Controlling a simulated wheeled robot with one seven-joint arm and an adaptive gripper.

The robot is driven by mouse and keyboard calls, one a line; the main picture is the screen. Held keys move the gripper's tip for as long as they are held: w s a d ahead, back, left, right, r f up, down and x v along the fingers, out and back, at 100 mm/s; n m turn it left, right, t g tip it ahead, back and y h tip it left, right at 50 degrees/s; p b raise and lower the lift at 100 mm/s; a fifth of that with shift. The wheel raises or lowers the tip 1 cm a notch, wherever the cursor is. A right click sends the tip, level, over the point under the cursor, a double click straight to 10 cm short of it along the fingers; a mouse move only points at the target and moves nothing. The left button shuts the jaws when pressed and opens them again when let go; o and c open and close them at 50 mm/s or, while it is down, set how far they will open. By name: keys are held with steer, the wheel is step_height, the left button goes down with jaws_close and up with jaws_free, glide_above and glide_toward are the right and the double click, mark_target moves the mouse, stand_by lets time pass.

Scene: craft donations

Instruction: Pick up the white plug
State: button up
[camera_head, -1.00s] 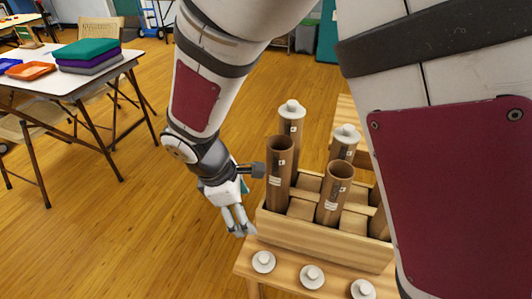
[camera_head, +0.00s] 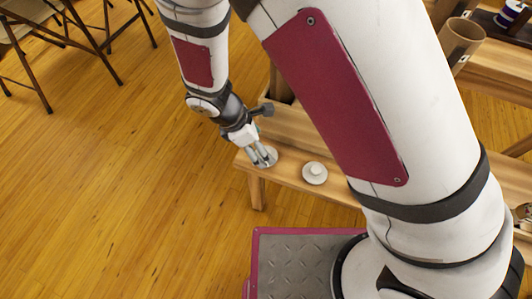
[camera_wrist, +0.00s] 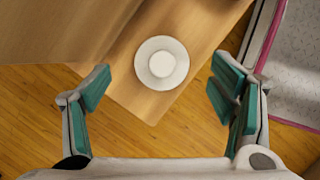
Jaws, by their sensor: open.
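A round white plug (camera_wrist: 162,62) with a raised knob lies on a wooden ledge. In the wrist view it sits ahead of and between the open, teal-padded fingers of my gripper (camera_wrist: 163,88), not touching either. In the head view my gripper (camera_head: 262,155) is over the left end of the ledge, and its fingers partly hide the plug there. A second white plug (camera_head: 315,173) lies on the ledge to the right, apart from my gripper.
The wooden ledge (camera_head: 287,172) runs along the front of a wooden rack, mostly hidden behind my arm. An open brown tube (camera_head: 458,40) stands at upper right. Folding furniture legs (camera_head: 95,50) are at upper left. The wooden floor on the left is clear.

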mark_target(270, 150)
steer(key=shift+b+x, duration=1.3)
steer(key=shift+x, duration=1.45)
steer(key=shift+s+a, duration=0.1)
steer(key=shift+s, duration=0.1)
steer(key=c, duration=0.9)
